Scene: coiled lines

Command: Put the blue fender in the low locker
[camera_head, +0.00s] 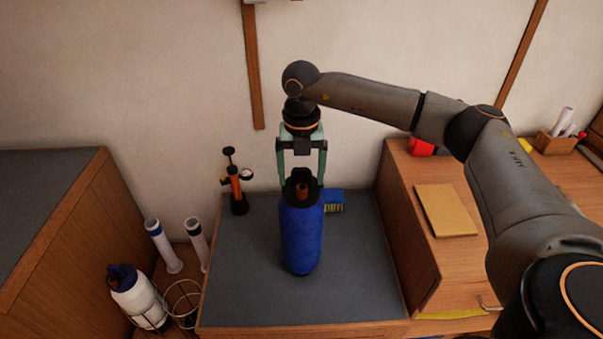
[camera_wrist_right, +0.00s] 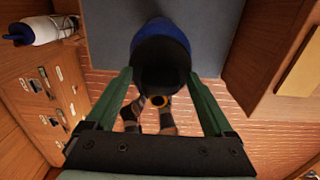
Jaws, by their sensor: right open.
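The blue fender (camera_head: 301,238) is a blue cylinder with a dark top end and an orange-brown piece there. It stands upright over the grey surface of a low wooden unit (camera_head: 245,300), which may be the low locker; I cannot tell whether it touches that surface. My right gripper (camera_head: 302,178) points down from above, open, with one green finger on each side of the fender's dark top. In the right wrist view the fender (camera_wrist_right: 162,32) shows end-on between the open fingers. Whether the fingers touch it is unclear. My left gripper is not in view.
A black and orange pump (camera_head: 237,187) and a blue brush (camera_head: 333,199) stand behind the fender. A white fender with a blue end (camera_head: 135,293) sits in a wire rack at left. A higher wooden cabinet (camera_head: 407,225) borders the right. The grey surface's front is clear.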

